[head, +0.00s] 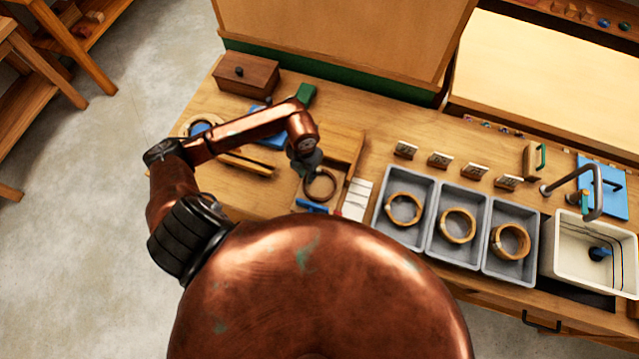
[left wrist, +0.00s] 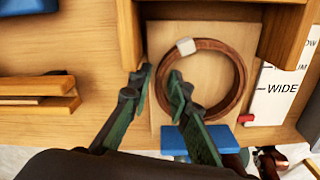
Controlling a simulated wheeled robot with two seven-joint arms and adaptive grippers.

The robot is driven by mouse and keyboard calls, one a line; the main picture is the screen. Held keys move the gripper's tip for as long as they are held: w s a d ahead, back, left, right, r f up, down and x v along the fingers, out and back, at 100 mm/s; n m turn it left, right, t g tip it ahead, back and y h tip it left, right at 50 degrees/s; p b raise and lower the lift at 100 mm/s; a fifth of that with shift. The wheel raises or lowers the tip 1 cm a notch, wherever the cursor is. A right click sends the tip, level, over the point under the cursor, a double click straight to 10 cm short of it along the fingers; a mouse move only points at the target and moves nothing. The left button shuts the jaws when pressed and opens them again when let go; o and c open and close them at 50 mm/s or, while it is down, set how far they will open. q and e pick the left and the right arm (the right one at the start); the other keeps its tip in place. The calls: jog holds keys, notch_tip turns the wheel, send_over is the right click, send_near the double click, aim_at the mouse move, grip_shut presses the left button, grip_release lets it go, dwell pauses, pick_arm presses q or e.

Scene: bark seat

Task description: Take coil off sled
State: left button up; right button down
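A brown coil (head: 320,185) lies on a flat wooden sled (head: 302,201) with a blue front piece, in the left part of the bench. In the left wrist view the coil (left wrist: 238,82) is a ring with a pale tag at its upper left, lying on the sled's board (left wrist: 205,30). My left gripper (head: 312,163) is over the coil's far left side. In the left wrist view the left gripper (left wrist: 158,80) is open, its two green fingers at the coil's left edge, one to either side of the rim. Whether they touch it is unclear. My right gripper is not in view.
A wooden frame (head: 345,146) stands around the sled's far end. A white card (head: 356,199) marked WIDE lies to its right. Three grey trays (head: 379,223) with coils stand further right, before a sink (head: 609,263). A brown box (head: 247,74) stands at the back left.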

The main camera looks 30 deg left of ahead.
pick_arm(q)
jog(key=shift+c, duration=0.4)
grip_shut()
